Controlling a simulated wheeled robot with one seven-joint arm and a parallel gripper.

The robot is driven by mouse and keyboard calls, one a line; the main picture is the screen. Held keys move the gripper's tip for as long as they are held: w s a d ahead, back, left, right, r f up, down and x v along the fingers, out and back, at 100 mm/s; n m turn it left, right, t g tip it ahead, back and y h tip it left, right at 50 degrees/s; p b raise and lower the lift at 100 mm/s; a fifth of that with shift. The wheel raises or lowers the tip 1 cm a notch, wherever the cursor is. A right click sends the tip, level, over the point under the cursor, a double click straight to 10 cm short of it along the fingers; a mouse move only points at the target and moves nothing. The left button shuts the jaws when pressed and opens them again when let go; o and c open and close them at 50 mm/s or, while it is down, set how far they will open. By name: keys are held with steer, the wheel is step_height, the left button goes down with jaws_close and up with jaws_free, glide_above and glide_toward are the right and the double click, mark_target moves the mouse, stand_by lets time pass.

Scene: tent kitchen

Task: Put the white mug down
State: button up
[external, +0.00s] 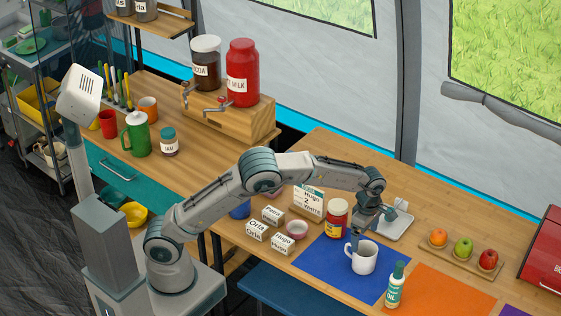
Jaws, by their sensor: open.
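The white mug (366,260) stands upright on the blue mat (325,263), near the mat's right side. My gripper (355,238) points down at the mug's left rim and its jaws are open. One finger overlaps the mug's rim in the picture. I cannot tell whether the fingers still touch the mug. The inside of the mug is partly hidden.
A green-capped bottle (395,285) is right of the mug, by the orange mat (445,292). A fruit board (453,262) lies right.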

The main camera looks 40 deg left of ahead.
steer(key=s+a+r+m+h, duration=0.1)
steer(key=a+r+m, duration=0.2)
steer(key=a+r, duration=0.55)
steer(key=s+a+r+m, duration=0.1)
steer(key=a+r+m, duration=0.3)
steer(key=a, duration=1)
steer(key=s+a+f+m+t+y, duration=0.1)
steer(key=s+a+m+t, duration=0.1)
steer(key=s+a+m, duration=0.9)
steer(key=s+a, duration=0.6)
steer(key=s, duration=0.1)
steer(key=shift+s+a+t, duration=0.25)
steer(key=shift+a+t, duration=0.05)
steer(key=shift+a, duration=0.1)
